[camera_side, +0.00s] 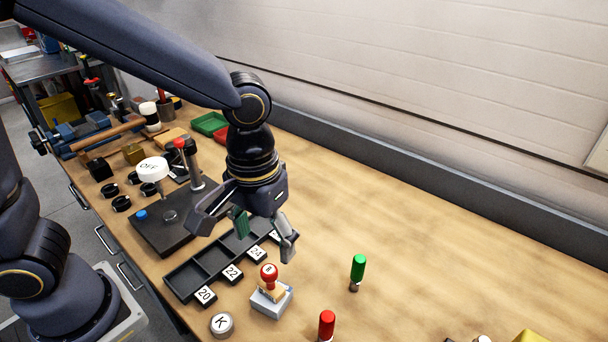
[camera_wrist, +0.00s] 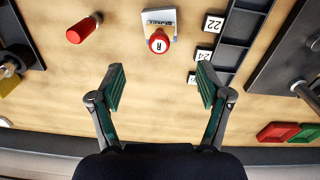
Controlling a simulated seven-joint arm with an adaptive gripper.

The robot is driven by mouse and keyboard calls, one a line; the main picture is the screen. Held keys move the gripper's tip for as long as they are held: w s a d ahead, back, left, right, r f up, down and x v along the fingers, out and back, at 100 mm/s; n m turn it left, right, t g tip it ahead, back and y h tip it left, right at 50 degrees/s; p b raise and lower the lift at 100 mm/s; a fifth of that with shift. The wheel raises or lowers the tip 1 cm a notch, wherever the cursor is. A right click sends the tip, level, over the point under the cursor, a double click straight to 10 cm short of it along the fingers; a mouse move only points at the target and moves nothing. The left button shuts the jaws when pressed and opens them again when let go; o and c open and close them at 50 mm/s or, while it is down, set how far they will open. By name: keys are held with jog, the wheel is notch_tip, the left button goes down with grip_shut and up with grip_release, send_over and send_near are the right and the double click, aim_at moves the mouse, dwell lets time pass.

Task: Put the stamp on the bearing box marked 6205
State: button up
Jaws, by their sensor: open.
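The stamp (camera_side: 269,275) has a round red knob with a letter on top and a pale wooden body. It stands upright on a small grey-white box (camera_side: 285,304) in front of the compartment tray. In the wrist view the red knob (camera_wrist: 159,42) covers part of the box (camera_wrist: 150,16). Dark print shows on the box there, but I cannot read it as 6205. My gripper (camera_side: 248,228) is open and empty, above the tray side of the bench and behind the stamp in the side view. In the wrist view my gripper (camera_wrist: 161,84) has the stamp ahead, between the finger lines.
A black compartment tray (camera_side: 187,279) with number tags lies beside the stamp. A round tin marked K (camera_side: 221,324), a red handle (camera_side: 327,324) and a green handle (camera_side: 358,268) stand nearby. A black stand (camera_side: 165,228) is left.

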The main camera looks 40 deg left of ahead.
jog(key=s+a+r+t, duration=0.2)
jog(key=a+r, duration=0.2)
jog(key=a, duration=0.4)
jog(key=s+a+r+m+t, duration=0.1)
jog(key=s+a+r+t, duration=0.2)
jog(key=a+r, duration=0.2)
jog(key=a, duration=0.3)
jog(key=shift+s+a+m+t, duration=0.25)
jog(key=shift+s+m+t, duration=0.05)
